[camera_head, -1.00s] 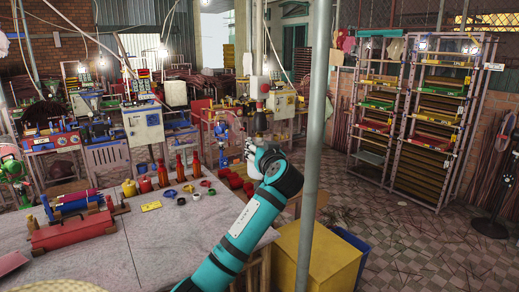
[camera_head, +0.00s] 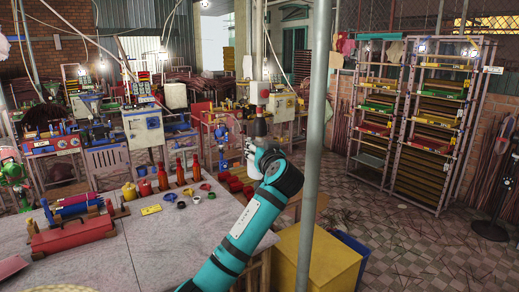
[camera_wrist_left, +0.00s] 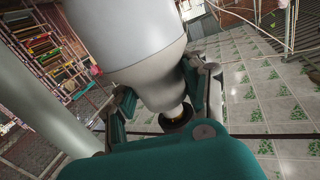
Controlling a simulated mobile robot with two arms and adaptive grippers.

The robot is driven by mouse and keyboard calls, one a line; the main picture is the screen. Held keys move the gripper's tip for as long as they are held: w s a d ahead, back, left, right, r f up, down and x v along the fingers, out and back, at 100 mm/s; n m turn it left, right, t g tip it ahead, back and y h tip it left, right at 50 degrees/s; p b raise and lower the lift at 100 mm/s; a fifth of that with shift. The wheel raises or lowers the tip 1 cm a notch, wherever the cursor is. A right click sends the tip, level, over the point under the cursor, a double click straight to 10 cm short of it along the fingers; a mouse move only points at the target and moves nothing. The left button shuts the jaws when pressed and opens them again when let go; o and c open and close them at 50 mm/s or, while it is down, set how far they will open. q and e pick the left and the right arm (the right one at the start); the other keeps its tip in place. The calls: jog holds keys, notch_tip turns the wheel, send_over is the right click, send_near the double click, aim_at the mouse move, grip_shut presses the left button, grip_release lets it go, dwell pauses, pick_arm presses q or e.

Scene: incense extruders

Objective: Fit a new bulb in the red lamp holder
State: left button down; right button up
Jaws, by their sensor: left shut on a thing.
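My left gripper (camera_head: 258,151) is at the end of the teal arm, beyond the table's right edge. In the left wrist view its two fingers (camera_wrist_left: 165,105) are shut around a large white and grey bulb (camera_wrist_left: 150,60). The bulb's narrow neck points down in that picture, with a small brass-coloured base and a dark ring at its end. In the head view a red fitting (camera_head: 263,94) shows above the gripper, with a dark piece below it. I cannot tell whether this is the red lamp holder, or whether the bulb touches it. My right gripper is not in view.
The stone-topped table (camera_head: 120,245) holds a red toolbox (camera_head: 72,236), several red bottles (camera_head: 180,170) and coloured rings. A grey post (camera_head: 314,150) stands right of my arm, by a yellow bin (camera_head: 290,258). Shelving racks (camera_head: 420,120) stand at the right; the floor before them is mostly clear.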

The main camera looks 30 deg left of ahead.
pick_arm(q)
jog(key=shift+r, duration=0.2)
jog(key=shift+r, duration=0.1)
dwell(0.4)
jog(key=shift+n+g+y+b, duration=0.4)
jog(key=shift+n+g, duration=0.1)
jog(key=shift+n+g+y+b, duration=0.4)
jog(key=shift+g, duration=0.1)
jog(key=shift+r+n+g+y+b, duration=0.1)
jog(key=shift+n+g+y+b, duration=0.25)
jog(key=shift+n+g, duration=0.2)
